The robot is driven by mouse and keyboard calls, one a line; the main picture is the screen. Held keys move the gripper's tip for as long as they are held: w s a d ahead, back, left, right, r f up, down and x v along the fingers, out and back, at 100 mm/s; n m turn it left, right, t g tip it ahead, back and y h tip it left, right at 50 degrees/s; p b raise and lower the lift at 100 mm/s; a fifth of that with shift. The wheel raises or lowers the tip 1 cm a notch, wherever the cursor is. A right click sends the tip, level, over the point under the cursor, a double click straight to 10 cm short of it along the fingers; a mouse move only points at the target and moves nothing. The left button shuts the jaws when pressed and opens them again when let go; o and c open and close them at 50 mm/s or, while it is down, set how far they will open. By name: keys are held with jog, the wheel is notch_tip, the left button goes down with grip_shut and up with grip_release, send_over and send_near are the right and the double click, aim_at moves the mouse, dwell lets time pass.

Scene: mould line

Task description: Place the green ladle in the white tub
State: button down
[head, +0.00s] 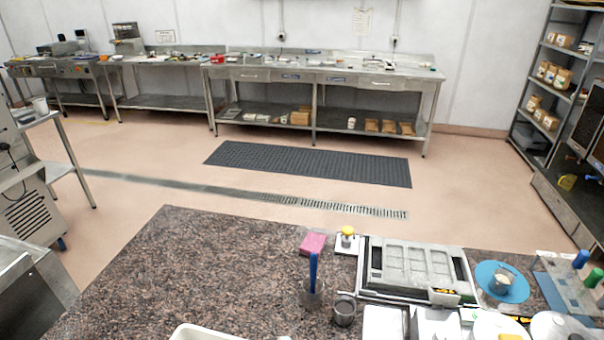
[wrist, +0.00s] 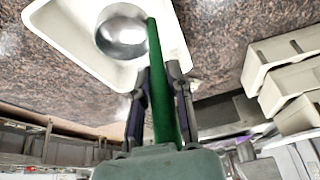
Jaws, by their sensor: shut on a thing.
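The green ladle has a long green handle (wrist: 158,100) and a round shiny metal bowl (wrist: 122,33), seen in the wrist view. My gripper (wrist: 158,70) is shut on the handle, with one dark finger on each side of it. The bowl appears over the white tub (wrist: 62,38), within its outline; I cannot tell how high it is or whether it touches the tub floor. In the head view only a rim of the white tub (head: 200,332) shows at the bottom edge, and neither my gripper nor the ladle is clearly visible there.
On the speckled counter stand a blue-handled tool (head: 313,272) in a holder, a metal cup (head: 344,313), a pink block (head: 313,243) and a mould tray unit (head: 420,265). Cream bins (wrist: 280,75) are at right in the wrist view. The counter's left part (head: 180,270) is clear.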

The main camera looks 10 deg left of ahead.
jog(key=w+a+f, duration=0.4)
jog(key=a+f, duration=0.2)
jog(key=f, duration=0.4)
jog(key=shift+a, duration=0.2)
jog(key=shift+f, duration=0.2)
jog(key=c, duration=1.1)
grip_release()
jog(key=shift+o, duration=0.2)
